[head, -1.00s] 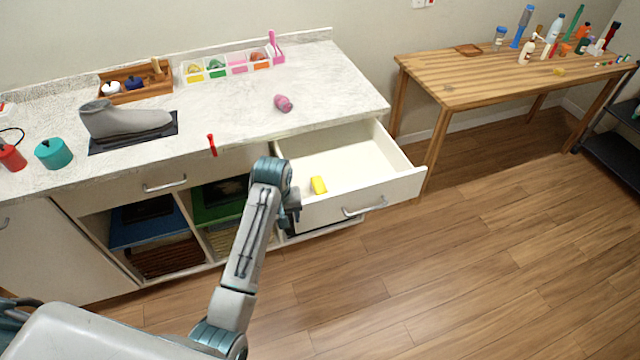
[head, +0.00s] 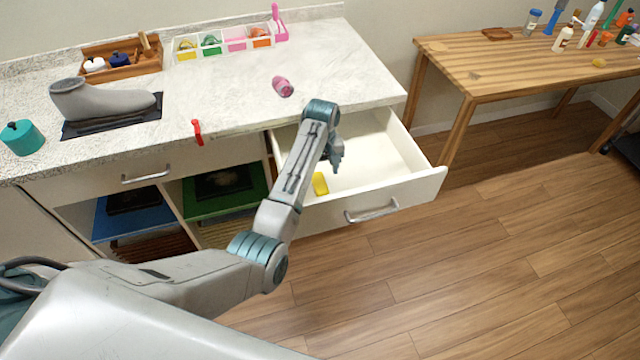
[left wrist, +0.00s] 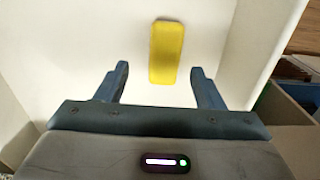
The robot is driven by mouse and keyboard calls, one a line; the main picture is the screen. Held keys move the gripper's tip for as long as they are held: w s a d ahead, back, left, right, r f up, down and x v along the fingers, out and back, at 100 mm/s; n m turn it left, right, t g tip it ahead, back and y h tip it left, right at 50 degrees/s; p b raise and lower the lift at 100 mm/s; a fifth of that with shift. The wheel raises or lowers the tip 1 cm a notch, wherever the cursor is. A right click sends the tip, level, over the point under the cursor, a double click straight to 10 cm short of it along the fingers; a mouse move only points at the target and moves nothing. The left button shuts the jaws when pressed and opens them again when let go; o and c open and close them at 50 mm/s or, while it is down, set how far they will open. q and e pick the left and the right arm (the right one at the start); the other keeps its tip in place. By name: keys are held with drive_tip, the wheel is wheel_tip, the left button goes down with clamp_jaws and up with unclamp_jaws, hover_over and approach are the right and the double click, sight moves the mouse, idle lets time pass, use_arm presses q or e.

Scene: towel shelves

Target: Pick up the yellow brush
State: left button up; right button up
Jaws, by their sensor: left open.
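The yellow brush (head: 320,183) lies on the floor of the open white drawer (head: 376,171), near its front left part. In the left wrist view the yellow brush (left wrist: 167,52) shows as a yellow block ahead of the fingertips, centred slightly right of the gap. My left gripper (head: 336,158) hangs over the drawer, pointing down, behind and right of the brush in the head view. In the left wrist view my left gripper (left wrist: 159,78) is open, with nothing between its fingers. My right gripper is not in view.
The drawer's front panel with its handle (head: 371,213) stands out from the counter. The marble counter (head: 225,95) holds a grey boot-like object (head: 105,101), a pink object (head: 282,87) and a red object (head: 197,132). A wooden table (head: 490,64) stands at right.

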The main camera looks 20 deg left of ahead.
sight(320, 182)
use_arm(q)
drive_tip(key=f, duration=0.1)
drive_tip(key=f+p, duration=0.1)
drive_tip(key=f, duration=0.2)
drive_tip(key=shift+s+a+f+p, duration=0.2)
drive_tip(key=shift+s+f+p, duration=0.15)
drive_tip(key=shift+f, duration=0.05)
drive_tip(key=shift+w+f, duration=0.15)
drive_tip(key=shift+f, duration=0.35)
drive_tip(key=shift+r, duration=0.1)
drive_tip(key=c, duration=1.1)
